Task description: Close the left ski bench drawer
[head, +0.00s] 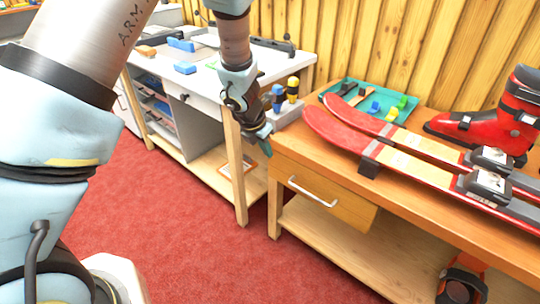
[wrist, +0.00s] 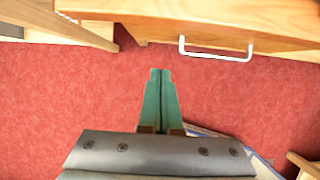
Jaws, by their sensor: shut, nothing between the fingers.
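The left ski bench drawer (head: 345,204) is a light wooden front with a pale bar handle (head: 312,191), under the left end of the ski bench top. It seems to stand a little out from the bench; how far is hard to tell. In the wrist view the drawer (wrist: 250,18) and its handle (wrist: 215,55) cross the top, right of centre. My gripper (head: 264,138) is in front of the bench's left end, above and left of the handle. In the wrist view its green fingers (wrist: 160,76) are together and empty, apart from the drawer and handle.
The ski bench (head: 430,195) carries red skis (head: 345,135), a red boot (head: 510,110) and a teal tray (head: 370,100). A white-topped workbench (head: 210,85) stands to the left. Red carpet (head: 180,230) in front is clear. An orange-strapped item (head: 462,283) sits on the lower shelf.

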